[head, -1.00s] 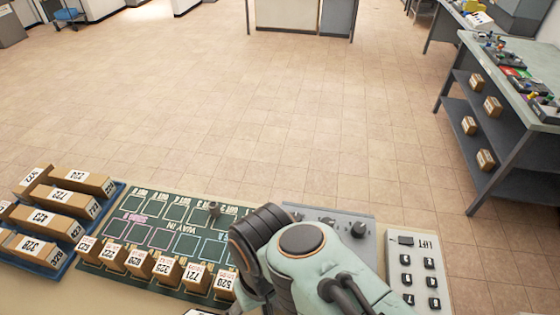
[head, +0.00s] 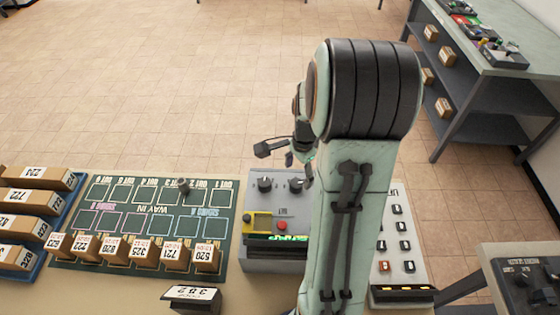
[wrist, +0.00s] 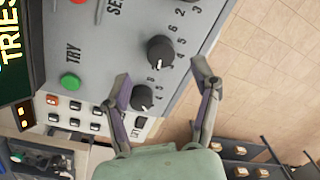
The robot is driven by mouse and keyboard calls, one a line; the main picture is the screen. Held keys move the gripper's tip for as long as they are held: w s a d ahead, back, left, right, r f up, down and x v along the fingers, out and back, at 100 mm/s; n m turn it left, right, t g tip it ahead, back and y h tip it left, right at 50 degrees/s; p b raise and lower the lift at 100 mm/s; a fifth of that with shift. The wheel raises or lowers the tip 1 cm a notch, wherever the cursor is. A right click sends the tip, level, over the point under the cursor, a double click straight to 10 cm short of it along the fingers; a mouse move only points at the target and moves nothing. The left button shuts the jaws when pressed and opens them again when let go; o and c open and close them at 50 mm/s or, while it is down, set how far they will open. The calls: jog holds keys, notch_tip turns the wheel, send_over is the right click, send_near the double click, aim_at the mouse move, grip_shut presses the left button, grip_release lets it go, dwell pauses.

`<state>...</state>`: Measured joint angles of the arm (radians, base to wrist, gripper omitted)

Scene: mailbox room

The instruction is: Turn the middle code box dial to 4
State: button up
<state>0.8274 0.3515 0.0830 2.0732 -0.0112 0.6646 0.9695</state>
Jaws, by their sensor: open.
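The grey code box (head: 262,205) stands at the front edge of the counter. In the head view two black dials show, a left one (head: 265,184) and the middle one (head: 295,185); my arm hides the rest of the box's right side. In the wrist view the middle dial (wrist: 160,51) lies just beyond my gripper (wrist: 163,76), roughly between the open fingers and apart from them. Another dial (wrist: 142,97) sits close by the left finger. A white mark shows on the middle dial's lower edge; the number it points at is unclear.
Beside the dials are a green TRY button (wrist: 70,82), a red button (head: 282,225) and a display (wrist: 14,45). A keypad panel (head: 395,240) stands right of the box. Open floor lies beyond.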

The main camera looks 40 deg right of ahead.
aim_at(296, 183)
jog(key=shift+w+f, duration=0.15)
jog(key=shift+f, duration=2.2)
grip_shut()
